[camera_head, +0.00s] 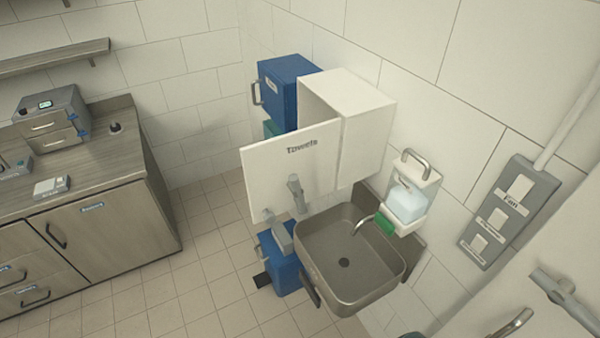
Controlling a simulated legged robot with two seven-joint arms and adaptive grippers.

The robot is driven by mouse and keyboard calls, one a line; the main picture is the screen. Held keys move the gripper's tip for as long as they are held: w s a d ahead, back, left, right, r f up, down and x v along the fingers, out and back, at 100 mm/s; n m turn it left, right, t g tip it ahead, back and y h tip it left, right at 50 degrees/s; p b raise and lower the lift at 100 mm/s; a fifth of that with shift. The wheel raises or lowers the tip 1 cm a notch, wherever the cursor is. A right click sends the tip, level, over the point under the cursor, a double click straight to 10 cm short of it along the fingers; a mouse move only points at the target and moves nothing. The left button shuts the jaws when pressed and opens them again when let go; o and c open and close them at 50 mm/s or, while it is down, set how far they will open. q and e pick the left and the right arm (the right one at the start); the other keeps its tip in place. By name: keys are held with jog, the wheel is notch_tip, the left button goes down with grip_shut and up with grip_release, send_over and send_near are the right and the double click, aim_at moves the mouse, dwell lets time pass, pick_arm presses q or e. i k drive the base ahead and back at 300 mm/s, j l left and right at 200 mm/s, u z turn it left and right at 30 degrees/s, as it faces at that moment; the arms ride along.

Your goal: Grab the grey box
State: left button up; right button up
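A grey box-shaped unit (52,120) stands on the wooden counter at the left. It has a small lit display on top and two front drawers with light handles and blue tabs. It is the clearest grey box in view, but I cannot tell for certain that it is the one named. A wall-mounted grey panel (510,212) with several white switches, one labelled "Fan", is at the right. Neither of my grippers shows in the head view.
The wooden counter (95,165) holds small devices. A white "Towels" cabinet (360,115) has its door (280,170) open beside the metal sink (350,285). Blue containers (290,75) hang behind it. A blue bin (278,265) stands below. Tiled floor (190,290) between counter and sink is clear.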

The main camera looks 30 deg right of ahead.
aim_at(282, 238)
jog(key=i+j+u, duration=0.15)
jog(key=i, duration=0.25)
jog(key=i+j+u, duration=0.15)
jog(key=i, duration=0.3)
jog(key=i+j+u, duration=0.15)
jog(key=i, duration=0.3)
jog(key=i+z, duration=0.5)
jog(key=z, duration=0.2)
jog(key=i+j+z, duration=0.2)
jog(key=z, duration=0.2)
